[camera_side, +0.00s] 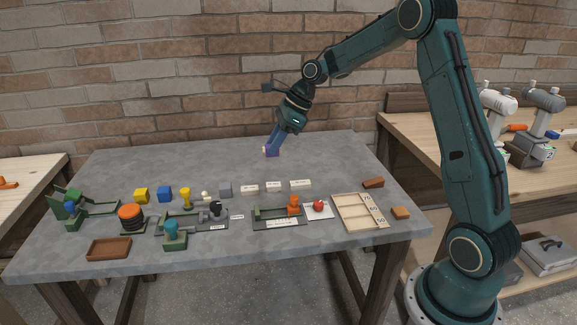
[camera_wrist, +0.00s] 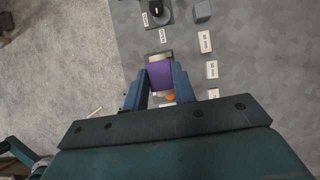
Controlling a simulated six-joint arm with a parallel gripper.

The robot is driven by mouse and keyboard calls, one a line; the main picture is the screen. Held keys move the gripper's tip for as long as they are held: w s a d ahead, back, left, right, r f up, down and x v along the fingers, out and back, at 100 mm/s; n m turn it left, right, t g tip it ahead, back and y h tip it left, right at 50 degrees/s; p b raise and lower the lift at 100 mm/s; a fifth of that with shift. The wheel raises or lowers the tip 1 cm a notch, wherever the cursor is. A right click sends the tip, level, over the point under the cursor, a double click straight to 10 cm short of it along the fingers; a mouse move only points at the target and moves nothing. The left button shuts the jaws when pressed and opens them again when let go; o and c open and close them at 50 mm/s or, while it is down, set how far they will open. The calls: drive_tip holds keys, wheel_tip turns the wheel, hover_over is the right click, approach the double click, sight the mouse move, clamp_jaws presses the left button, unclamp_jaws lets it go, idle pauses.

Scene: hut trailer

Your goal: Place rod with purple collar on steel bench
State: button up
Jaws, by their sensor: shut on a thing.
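My gripper (camera_side: 271,148) is shut on the rod with the purple collar (camera_side: 271,152), and its blue fingers stand on either side of it. In the wrist view the purple collar (camera_wrist: 161,75) sits between the fingertips, with a pale end showing beyond it. Most of the rod is hidden by the fingers and the collar. The steel bench (camera_side: 330,158) is the grey table top. In the side view the rod shows against the far middle part of the bench; its exact height above the surface is hard to tell.
A wooden divided tray (camera_side: 345,222) lies at the right and a brown tray (camera_side: 108,249) at the front left. The back of the bench is clear.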

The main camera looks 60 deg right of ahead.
drive_tip(key=s+d, duration=0.3)
drive_tip(key=d, duration=0.8)
drive_tip(key=s+d, duration=0.3)
drive_tip(key=d, duration=0.9)
wheel_tip(320, 180, down, 16)
drive_tip(key=shift+w+a, duration=0.1)
drive_tip(key=shift+f, duration=0.15)
drive_tip(key=shift+f, duration=1.95)
drive_tip(key=shift+f, duration=0.15)
drive_tip(key=o, duration=0.9)
drive_tip(key=shift+o, duration=0.2)
